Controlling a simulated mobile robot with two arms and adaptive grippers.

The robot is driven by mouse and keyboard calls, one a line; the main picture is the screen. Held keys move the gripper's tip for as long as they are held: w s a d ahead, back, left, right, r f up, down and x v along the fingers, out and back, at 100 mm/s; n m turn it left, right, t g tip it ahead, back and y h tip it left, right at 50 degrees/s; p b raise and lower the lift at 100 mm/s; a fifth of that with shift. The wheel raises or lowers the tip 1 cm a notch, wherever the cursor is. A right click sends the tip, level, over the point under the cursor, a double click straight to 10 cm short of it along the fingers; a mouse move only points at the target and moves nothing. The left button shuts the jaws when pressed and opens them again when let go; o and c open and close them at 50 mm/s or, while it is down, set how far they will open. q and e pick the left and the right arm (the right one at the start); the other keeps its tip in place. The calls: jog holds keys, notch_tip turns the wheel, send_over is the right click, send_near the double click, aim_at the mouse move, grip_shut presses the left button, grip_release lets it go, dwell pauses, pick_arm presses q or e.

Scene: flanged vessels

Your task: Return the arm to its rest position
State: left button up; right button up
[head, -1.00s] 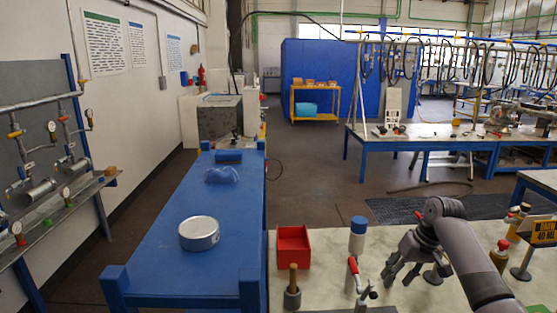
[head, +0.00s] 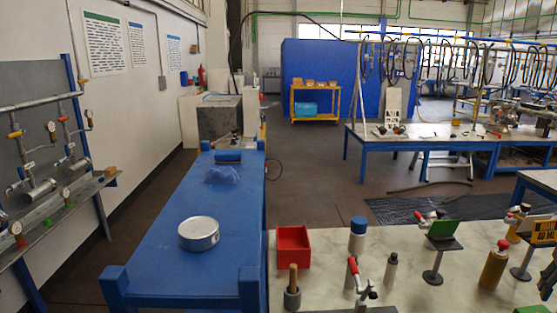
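No arm and no gripper of mine is clearly in view in the head view. The pale worktop (head: 330,242) at the lower right is in plain sight. A green-topped piece on a grey stand (head: 443,232) has a red-handled valve (head: 430,217) beside its top. A small grey bottle with a dark cap (head: 391,271) and a larger blue-capped cylinder (head: 358,236) stand upright on the worktop. A dark shape (head: 548,282) is cut off at the right edge; I cannot tell what it is.
A red open bin (head: 293,247), a wooden-handled tool in a holder (head: 292,288), a red-handled valve (head: 356,278) and a brown bottle (head: 493,266) stand on the worktop. A blue table (head: 160,262) on the left bears a round metal tin (head: 199,234).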

jog(key=s+d+f+n+g+h, duration=0.1)
jog(key=s+d+f+h, duration=0.1)
jog(key=s+d+f, duration=0.45)
jog(key=s+d+f+n+h, duration=0.1)
jog(key=s+d+f+h, duration=0.2)
jog(key=f, duration=0.7)
jog(key=s+d+f+n+g+h, duration=0.1)
jog(key=s+d+f, duration=0.45)
jog(key=f, duration=0.25)
jog(key=s+d+f+n+t, duration=0.15)
jog(key=s+f+n, duration=0.3)
jog(key=s, duration=0.75)
jog(key=s+d+f+n+t, duration=0.15)
jog(key=s+f+n, duration=0.35)
jog(key=s, duration=0.7)
jog(key=s+a+f+m+g+y, duration=0.1)
jog(key=s+a+f+m+y, duration=0.1)
jog(key=a+f, duration=0.9)
jog(key=s+a+f+m+g+y, duration=0.1)
jog(key=s+a+f, duration=0.2)
jog(key=a+f, duration=0.8)
jog(key=s+a+f+m+y+b, duration=0.1)
jog(key=a+f+y, duration=0.1)
jog(key=a, duration=1.7)
jog(key=s+a+f+m+y, duration=0.1)
jog(key=a+f+y, duration=0.2)
jog(key=a, duration=1.6)
jog(key=shift+a+f+b, duration=0.15)
jog(key=shift+f+b, duration=0.25)
jog(key=shift+f, duration=0.9)
